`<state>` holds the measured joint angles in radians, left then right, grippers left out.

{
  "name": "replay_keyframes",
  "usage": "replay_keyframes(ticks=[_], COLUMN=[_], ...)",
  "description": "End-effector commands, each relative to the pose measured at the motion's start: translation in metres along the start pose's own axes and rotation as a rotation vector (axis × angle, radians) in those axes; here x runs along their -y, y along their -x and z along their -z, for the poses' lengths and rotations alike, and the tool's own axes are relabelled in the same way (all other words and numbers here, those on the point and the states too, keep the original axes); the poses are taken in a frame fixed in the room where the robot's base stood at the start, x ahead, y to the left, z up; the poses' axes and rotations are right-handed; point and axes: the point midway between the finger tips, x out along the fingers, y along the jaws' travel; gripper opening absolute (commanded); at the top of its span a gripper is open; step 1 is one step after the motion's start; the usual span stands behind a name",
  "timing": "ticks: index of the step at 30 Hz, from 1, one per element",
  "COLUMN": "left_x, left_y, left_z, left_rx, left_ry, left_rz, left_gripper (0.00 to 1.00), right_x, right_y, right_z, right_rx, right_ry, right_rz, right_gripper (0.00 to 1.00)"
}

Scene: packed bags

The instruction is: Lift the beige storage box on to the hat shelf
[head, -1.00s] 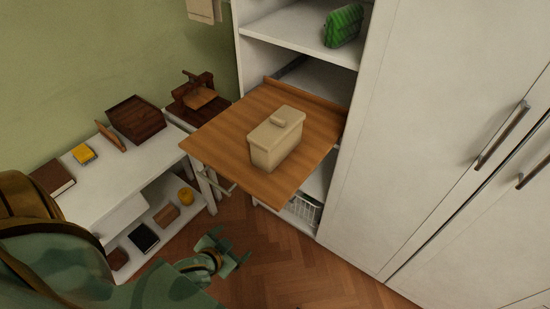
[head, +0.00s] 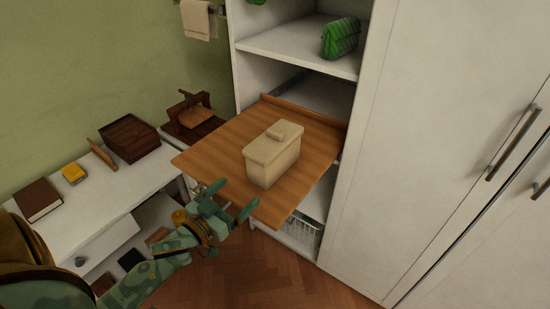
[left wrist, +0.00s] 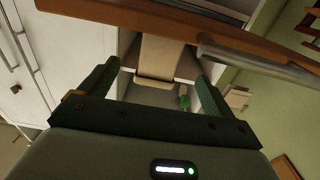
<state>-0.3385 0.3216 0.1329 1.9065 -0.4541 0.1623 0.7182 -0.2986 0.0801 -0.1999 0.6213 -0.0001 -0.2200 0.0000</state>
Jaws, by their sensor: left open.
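The beige storage box (head: 272,158), with a lid and a small knob, stands upright on a brown wooden board (head: 215,153) that sticks out of the white cabinet. My left gripper (head: 236,199) is open and empty at the board's front left edge, apart from the box. In the left wrist view the box (left wrist: 160,57) shows between the open fingers (left wrist: 154,82), beyond the board's edge (left wrist: 150,16). A white shelf (head: 285,45) in the cabinet above the board holds a green ribbed bag (head: 341,37); I cannot tell whether this is the hat shelf. My right gripper is not in view.
A low white bench (head: 105,190) at the left carries a dark box (head: 130,137), a book (head: 38,199) and a yellow item (head: 73,173). Closed white doors (head: 430,130) with handles stand at the right. A wire basket (head: 302,228) sits below the board.

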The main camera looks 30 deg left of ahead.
Motion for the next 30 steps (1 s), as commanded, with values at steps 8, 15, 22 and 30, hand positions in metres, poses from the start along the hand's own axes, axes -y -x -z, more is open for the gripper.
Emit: replay_keyframes(ticks=[8, 15, 22, 30], left_x=[0.001, 0.001, 0.002, 0.002], left_y=[-0.059, -0.081, -0.116, -0.120], left_z=[-0.003, -0.003, -0.003, -0.001], left_rx=[0.002, 0.002, 0.002, 0.002], left_ry=[-0.003, -0.002, -0.002, -0.002], left_rz=[0.001, 0.001, 0.002, 0.003], left_gripper=[0.89, 0.89, 0.89, 0.89], right_x=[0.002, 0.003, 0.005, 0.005], right_y=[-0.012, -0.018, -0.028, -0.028], right_z=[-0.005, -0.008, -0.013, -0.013], right_rx=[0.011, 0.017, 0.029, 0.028], right_ry=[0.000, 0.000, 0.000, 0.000], right_rz=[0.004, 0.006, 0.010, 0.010], right_gripper=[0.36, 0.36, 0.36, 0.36])
